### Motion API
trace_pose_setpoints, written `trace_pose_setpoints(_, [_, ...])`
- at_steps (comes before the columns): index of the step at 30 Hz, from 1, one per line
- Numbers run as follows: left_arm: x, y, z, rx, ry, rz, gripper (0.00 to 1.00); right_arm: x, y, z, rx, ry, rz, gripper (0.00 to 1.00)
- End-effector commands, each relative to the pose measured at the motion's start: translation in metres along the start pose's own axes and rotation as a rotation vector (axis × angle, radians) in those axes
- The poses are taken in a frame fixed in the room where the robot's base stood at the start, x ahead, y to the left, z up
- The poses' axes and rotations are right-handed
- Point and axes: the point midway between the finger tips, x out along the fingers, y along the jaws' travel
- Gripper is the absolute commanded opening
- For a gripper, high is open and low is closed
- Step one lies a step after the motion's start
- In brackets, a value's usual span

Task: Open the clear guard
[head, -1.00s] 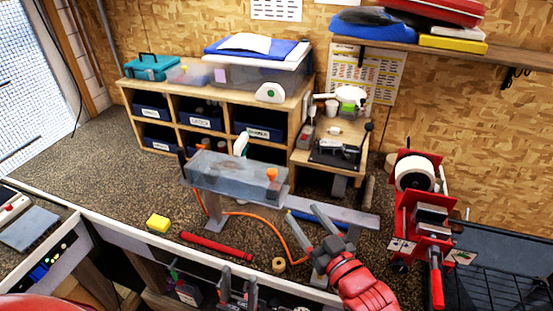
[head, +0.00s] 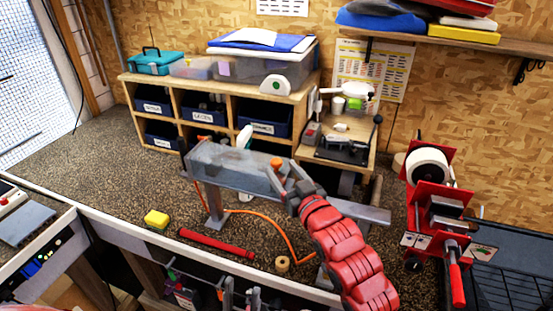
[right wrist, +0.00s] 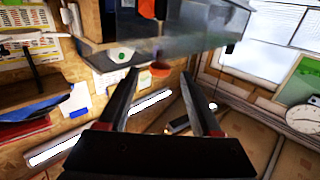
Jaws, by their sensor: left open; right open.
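The clear guard (head: 232,163) is a long see-through cover lying shut along the grey beam of the stand on the bench. An orange knob (head: 277,162) sits at its right end. My right gripper (head: 281,168) is open at that end, with its fingers around or just beside the knob. In the right wrist view, the guard (right wrist: 205,30) crosses the top and the orange knob (right wrist: 160,68) shows between the two open fingertips (right wrist: 161,76). I cannot tell whether either finger touches it. My left gripper is not in view.
A yellow block (head: 156,218), a red tube (head: 216,243) and a tape roll (head: 282,264) lie in front. An orange hose (head: 262,214) runs below the beam. A wooden cubby shelf (head: 222,86) stands behind and a red machine (head: 432,200) stands at right.

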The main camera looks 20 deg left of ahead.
Motion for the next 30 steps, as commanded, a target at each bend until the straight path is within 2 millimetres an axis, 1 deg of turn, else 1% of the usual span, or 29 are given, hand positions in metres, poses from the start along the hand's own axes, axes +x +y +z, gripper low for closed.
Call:
trace_pose_setpoints(1, [0.007,0.000,-0.001,0.000,0.000,0.000,0.50,0.009,-0.001,-0.002,0.002,-0.005,-0.001,0.66])
trace_pose_setpoints(3, [0.010,-0.001,-0.002,0.000,0.000,0.000,0.50,0.019,-0.001,-0.002,0.003,-0.002,-0.001,0.66])
trace_pose_setpoints(9, [0.016,-0.001,-0.003,0.000,0.000,0.000,0.50,0.037,-0.001,0.000,0.002,-0.004,-0.001,0.66])
trace_pose_setpoints(14, [0.017,-0.001,-0.003,0.000,0.000,0.000,0.50,0.042,0.000,0.001,0.000,0.000,0.001,0.66])
trace_pose_setpoints(21, [0.016,-0.001,-0.003,0.000,0.000,0.000,0.50,0.042,0.000,0.001,0.001,-0.001,0.001,0.66])
trace_pose_setpoints(23, [0.016,-0.001,-0.003,0.000,0.000,0.000,0.50,0.042,0.000,0.001,0.001,-0.001,0.001,0.57])
trace_pose_setpoints(24, [0.016,-0.001,-0.003,0.000,0.000,0.000,0.50,0.042,0.000,0.001,0.001,-0.001,0.001,0.49])
trace_pose_setpoints(26, [0.016,-0.001,-0.003,0.000,0.000,0.000,0.50,0.042,0.000,0.001,0.001,-0.001,0.001,0.39])
trace_pose_setpoints(30, [0.016,-0.001,-0.003,0.000,0.000,0.000,0.50,0.042,0.000,0.001,0.001,-0.001,0.001,0.13])
